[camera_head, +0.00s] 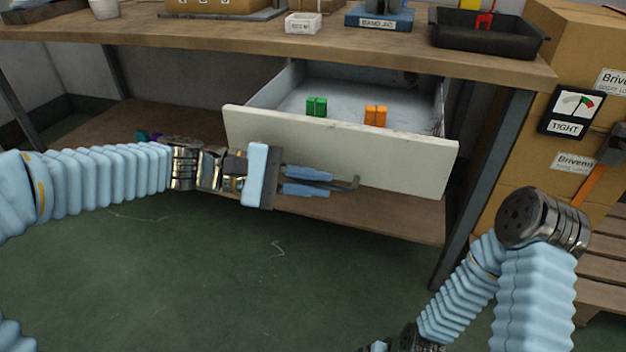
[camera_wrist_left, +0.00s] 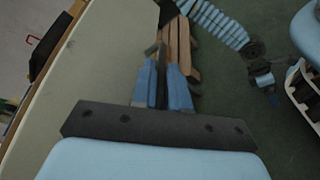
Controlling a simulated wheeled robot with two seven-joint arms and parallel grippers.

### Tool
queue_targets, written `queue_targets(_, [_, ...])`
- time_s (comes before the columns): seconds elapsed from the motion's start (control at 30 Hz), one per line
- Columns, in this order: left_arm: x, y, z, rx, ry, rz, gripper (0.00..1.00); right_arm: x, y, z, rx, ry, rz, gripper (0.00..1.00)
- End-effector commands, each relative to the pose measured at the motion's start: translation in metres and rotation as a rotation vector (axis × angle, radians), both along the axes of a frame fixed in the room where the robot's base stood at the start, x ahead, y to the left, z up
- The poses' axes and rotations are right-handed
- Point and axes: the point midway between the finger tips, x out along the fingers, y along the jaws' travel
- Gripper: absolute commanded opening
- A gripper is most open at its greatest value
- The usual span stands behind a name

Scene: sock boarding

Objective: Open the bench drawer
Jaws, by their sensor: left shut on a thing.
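The bench drawer (camera_head: 340,146) stands pulled out under the workbench in the head view, with its inside showing. Its pale front panel also fills the left of the left wrist view (camera_wrist_left: 85,75). My left gripper (camera_head: 326,182) is in front of the panel, shut on the dark drawer handle (camera_head: 352,184). Its blue fingers (camera_wrist_left: 163,72) close around the handle in the left wrist view, and the fingers hide part of it. My right arm is folded at the lower right of the head view, and its gripper end is at the bottom edge, where its jaws cannot be made out.
A green block (camera_head: 316,107) and an orange block (camera_head: 376,116) lie in the drawer. The workbench top (camera_head: 230,40) bears a black tray (camera_head: 487,37) and a small white box (camera_head: 303,23). Cardboard boxes (camera_head: 572,75) stand right. The green floor in front is clear.

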Motion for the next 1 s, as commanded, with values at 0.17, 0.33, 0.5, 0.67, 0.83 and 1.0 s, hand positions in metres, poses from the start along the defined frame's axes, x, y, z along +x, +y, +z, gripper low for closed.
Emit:
queue_targets(0.17, [0.000,0.001,0.000,0.001,0.001,0.002,0.00,0.000,0.000,0.000,0.000,0.000,0.000,1.00])
queue_targets(0.33, [0.000,0.001,0.000,0.001,0.001,0.002,0.26,0.000,0.000,0.000,0.000,0.000,0.000,1.00])
queue_targets(0.5, [0.000,0.000,0.000,0.001,0.000,0.001,0.36,0.000,0.000,0.000,0.000,0.000,0.000,1.00])
queue_targets(0.67, [0.000,0.001,0.000,0.001,0.000,0.001,0.36,0.000,0.000,0.000,0.000,0.000,0.000,1.00])
queue_targets(0.83, [0.000,0.015,0.004,0.000,-0.001,0.005,0.36,0.000,0.000,0.002,0.000,0.000,0.000,1.00])
queue_targets(1.0, [-0.003,0.052,0.013,0.001,-0.001,0.007,0.36,0.000,-0.001,0.006,-0.001,-0.001,0.000,1.00])
